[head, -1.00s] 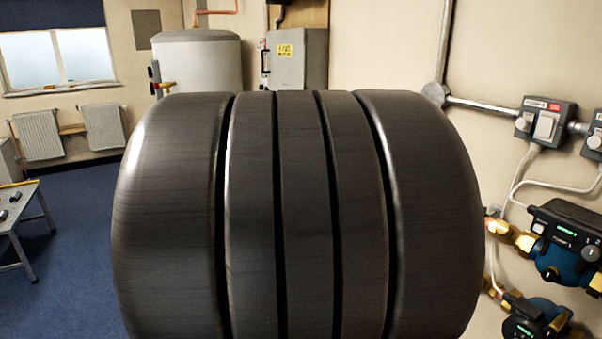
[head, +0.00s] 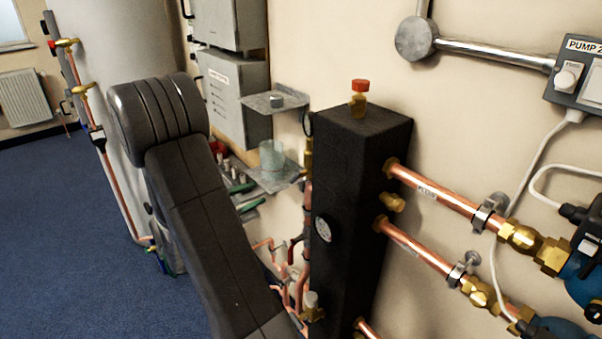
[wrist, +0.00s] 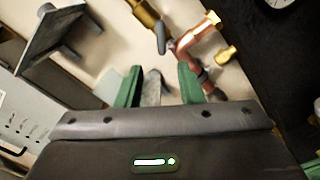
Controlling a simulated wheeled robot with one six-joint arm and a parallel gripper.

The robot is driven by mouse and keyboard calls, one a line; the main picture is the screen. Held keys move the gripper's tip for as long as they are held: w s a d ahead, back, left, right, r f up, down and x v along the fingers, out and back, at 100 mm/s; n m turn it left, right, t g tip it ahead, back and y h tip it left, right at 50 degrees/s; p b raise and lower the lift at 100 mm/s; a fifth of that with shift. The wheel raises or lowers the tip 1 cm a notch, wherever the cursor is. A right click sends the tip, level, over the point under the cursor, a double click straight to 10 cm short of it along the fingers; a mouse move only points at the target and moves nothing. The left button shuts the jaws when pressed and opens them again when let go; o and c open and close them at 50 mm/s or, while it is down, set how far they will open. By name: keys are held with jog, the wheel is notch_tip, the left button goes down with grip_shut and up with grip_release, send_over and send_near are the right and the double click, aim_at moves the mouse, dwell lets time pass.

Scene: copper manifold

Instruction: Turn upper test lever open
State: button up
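My gripper (wrist: 160,68) is open in the wrist view, its two green fingers spread apart. A small grey lever (wrist: 160,38) stands beyond the fingertips, beside a brass fitting (wrist: 145,12) and a copper pipe (wrist: 192,40). It looks apart from both fingers. A grey shape (wrist: 152,88) shows between the fingers; I cannot tell what it is. Which lever is the upper test lever is not clear from any label. In the head view, my arm hides most of the gripper, and green parts that look like its fingers show beside the lower shelf (head: 275,182).
A black block (head: 355,170) with a gauge (head: 323,230) and a red-capped valve (head: 359,92) stands right of my arm. Copper pipes (head: 435,192) run from it to the pumps. A glass (head: 272,157) sits on the lower shelf. Blue floor (head: 70,230) is clear at left.

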aim_at(292, 178)
jog(key=p+x, duration=0.2)
jog(key=x, duration=1.1)
jog(key=shift+w+d, duration=0.1)
jog(key=shift+d, duration=0.2)
grip_shut()
